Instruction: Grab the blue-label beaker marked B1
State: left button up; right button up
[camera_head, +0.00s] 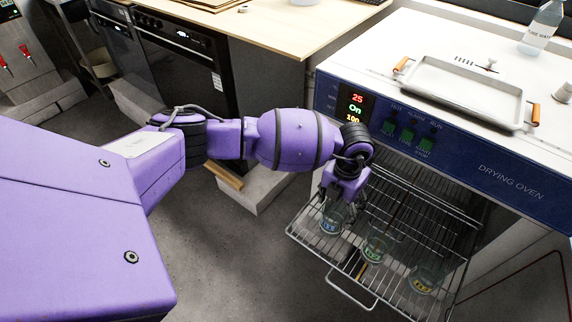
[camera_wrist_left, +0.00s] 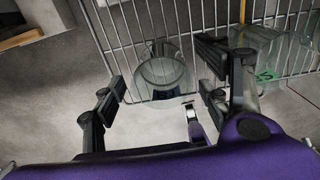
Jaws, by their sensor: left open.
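The blue-label beaker (camera_head: 332,222) is clear glass and stands at the left of the pulled-out oven rack. Its marking is too small to read. My left gripper (camera_head: 342,198) is right above it, pointing down, and hides part of its upper side. In the left wrist view the open fingers (camera_wrist_left: 160,80) are on either side of the beaker's round rim (camera_wrist_left: 163,72), and no contact shows. A green-label beaker (camera_head: 377,250) stands to its right, and it also shows in the left wrist view (camera_wrist_left: 262,66). My right gripper is not in view.
A yellow-label beaker (camera_head: 424,279) stands further right on the wire rack (camera_head: 300,233). The open drying oven (camera_head: 470,168) is behind the rack. A metal tray (camera_head: 465,92) and a bottle (camera_head: 541,30) stand on top of the oven. The floor left of the rack is clear.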

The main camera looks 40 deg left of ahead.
aim_at(332, 220)
pick_arm(q)
jog(key=shift+f, duration=0.4)
jog(key=shift+s+f, duration=0.2)
jog(key=shift+f, duration=0.35)
jog(key=shift+s+f, duration=0.15)
jog(key=shift+f, duration=0.4)
notch_tip(332, 220, down, 4)
jog(key=shift+s+a+f+b, duration=0.1)
jog(key=shift+s+a+b, duration=0.05)
jog(key=shift+b, duration=0.2)
jog(key=c, duration=1.2)
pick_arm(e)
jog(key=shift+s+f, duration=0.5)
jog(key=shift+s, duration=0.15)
pick_arm(q)
jog(key=shift+r, duration=0.2)
